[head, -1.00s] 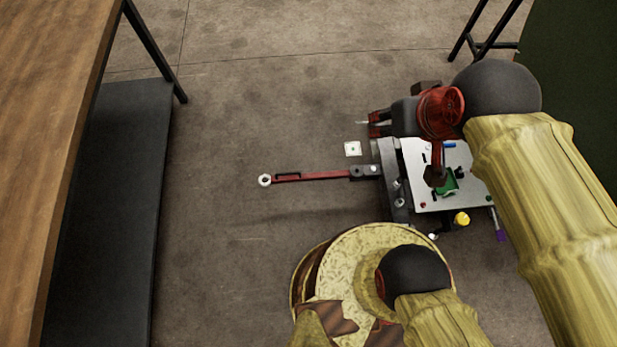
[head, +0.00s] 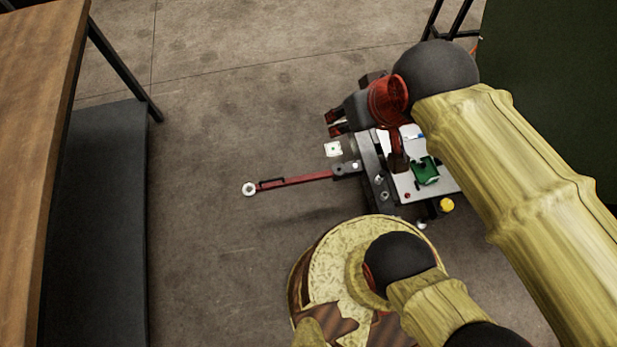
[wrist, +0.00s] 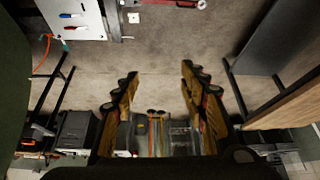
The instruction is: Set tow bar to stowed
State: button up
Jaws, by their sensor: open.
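The tow bar (head: 300,181) is a red bar with a pale ring at its free left end. It sticks out to the left, low over the floor, from the near end of a cart (head: 413,182) with a light top. In the wrist view, part of the red tow bar (wrist: 172,3) shows at the top edge. My gripper (head: 333,124) is above and just beyond the bar's hinge end in the head view, apart from the bar. In the wrist view, my gripper (wrist: 158,85) has its fingers wide apart with nothing between them.
A wooden-topped bench (head: 40,90) with a dark lower shelf (head: 95,220) stands at the left. Several small items, including a green part (head: 426,170), lie on the cart top. Floor left of the cart is clear.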

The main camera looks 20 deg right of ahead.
jog(key=shift+c, duration=0.9)
